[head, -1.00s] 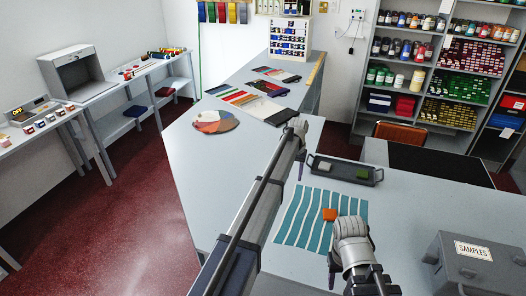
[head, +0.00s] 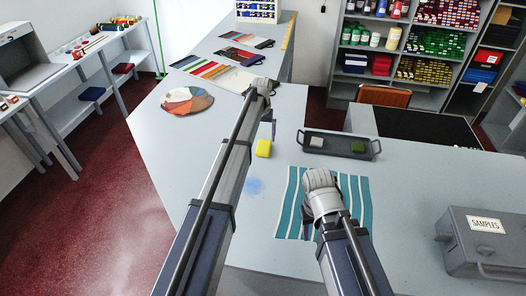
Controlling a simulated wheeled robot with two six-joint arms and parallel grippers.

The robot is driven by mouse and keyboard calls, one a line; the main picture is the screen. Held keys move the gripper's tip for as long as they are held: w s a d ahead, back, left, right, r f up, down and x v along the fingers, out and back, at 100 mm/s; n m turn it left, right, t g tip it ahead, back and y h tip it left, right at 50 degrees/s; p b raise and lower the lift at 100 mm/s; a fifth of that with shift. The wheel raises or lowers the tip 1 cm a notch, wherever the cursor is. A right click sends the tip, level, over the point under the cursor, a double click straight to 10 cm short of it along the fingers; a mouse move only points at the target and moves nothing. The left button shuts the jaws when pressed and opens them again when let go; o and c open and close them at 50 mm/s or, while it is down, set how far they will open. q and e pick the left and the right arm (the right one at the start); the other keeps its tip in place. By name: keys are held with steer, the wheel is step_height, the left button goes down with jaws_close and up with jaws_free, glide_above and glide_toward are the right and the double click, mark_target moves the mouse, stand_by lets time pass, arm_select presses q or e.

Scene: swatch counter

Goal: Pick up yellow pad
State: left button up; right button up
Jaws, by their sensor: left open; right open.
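The yellow pad (head: 264,148) lies on the light grey counter, left of the dark tray. My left gripper (head: 273,130) is above and just beyond the pad, its fingers pointing down. It looks empty and apart from the pad, and is open. My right gripper (head: 306,232) is low over the striped teal and white cloth (head: 355,205), partly hidden by its own wrist. It is open, and I cannot tell whether anything lies beneath it.
A dark tray (head: 312,150) holds a white pad (head: 317,142) and a green pad (head: 357,147). A blue smudge (head: 255,186) marks the counter between my arms. A colour wheel (head: 187,101) lies left. A grey SAMPLES box (head: 487,245) stands right.

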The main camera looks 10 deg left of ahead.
mark_target(264, 145)
arm_select(q)
steer(key=shift+d+f, duration=0.1)
steer(key=shift+f, duration=0.2)
arm_select(e)
steer(key=shift+s+f, duration=0.1)
steer(key=shift+f, duration=0.25)
arm_select(q)
steer(key=f+b, duration=0.4)
steer(key=b, duration=0.1)
steer(key=shift+w+d+f, duration=0.25)
steer(key=shift+f, duration=0.15)
arm_select(e)
step_height(264, 145, down, 5)
steer(key=shift+r, duration=0.15)
arm_select(q)
steer(key=shift+r, duration=0.1)
arm_select(e)
steer(key=shift+r, duration=0.1)
arm_select(q)
steer(key=shift+c, duration=0.5)
steer(key=c, duration=1.2)
